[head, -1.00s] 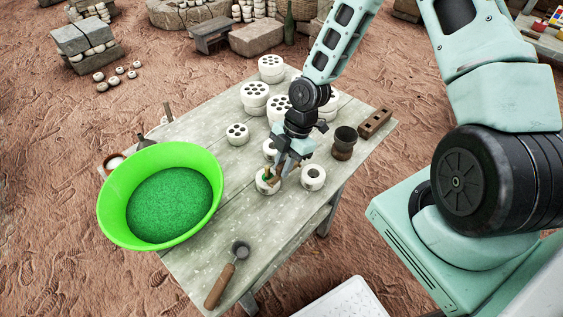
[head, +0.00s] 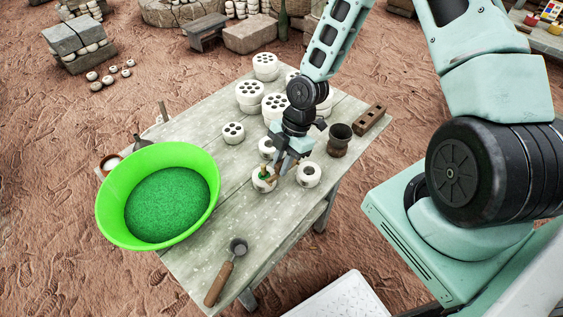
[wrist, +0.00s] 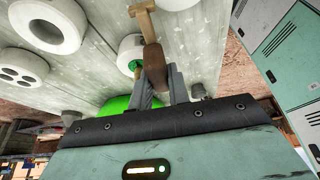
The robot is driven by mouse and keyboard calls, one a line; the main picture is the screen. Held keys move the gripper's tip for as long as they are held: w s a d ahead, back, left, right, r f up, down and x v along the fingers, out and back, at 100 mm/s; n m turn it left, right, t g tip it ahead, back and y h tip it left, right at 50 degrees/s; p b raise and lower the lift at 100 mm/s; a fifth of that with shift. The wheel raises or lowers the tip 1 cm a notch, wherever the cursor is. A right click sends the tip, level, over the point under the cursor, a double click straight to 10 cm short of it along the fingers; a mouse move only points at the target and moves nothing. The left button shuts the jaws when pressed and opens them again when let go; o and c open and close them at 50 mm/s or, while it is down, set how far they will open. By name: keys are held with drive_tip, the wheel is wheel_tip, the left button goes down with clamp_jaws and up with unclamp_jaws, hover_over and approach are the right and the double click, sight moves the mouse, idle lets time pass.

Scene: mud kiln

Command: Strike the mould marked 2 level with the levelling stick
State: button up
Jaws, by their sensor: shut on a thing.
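My gripper (head: 281,171) is shut on the wooden levelling stick and holds it low beside a white round mould. In the wrist view the levelling stick (wrist: 154,60) has a dark brown handle between my fingers (wrist: 161,92) and a paler cross piece at its far end. The white mould (head: 264,186) holds green grains, which show at its centre; it also shows partly behind the stick in the wrist view (wrist: 127,48). Two more white moulds stand close by, one to the right (head: 309,181) and one behind (head: 266,154). I cannot read any number on them.
A bright green basin (head: 112,210) of green grains stands at the table's left. A scoop (head: 219,284) with a wooden handle lies at the front. White perforated discs (head: 249,101) stand at the back. A dark cup (head: 338,147) and a brick (head: 370,118) are at the right.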

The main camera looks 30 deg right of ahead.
drive_tip(key=shift+r+p, duration=2.55)
drive_tip(key=shift+r, duration=0.55)
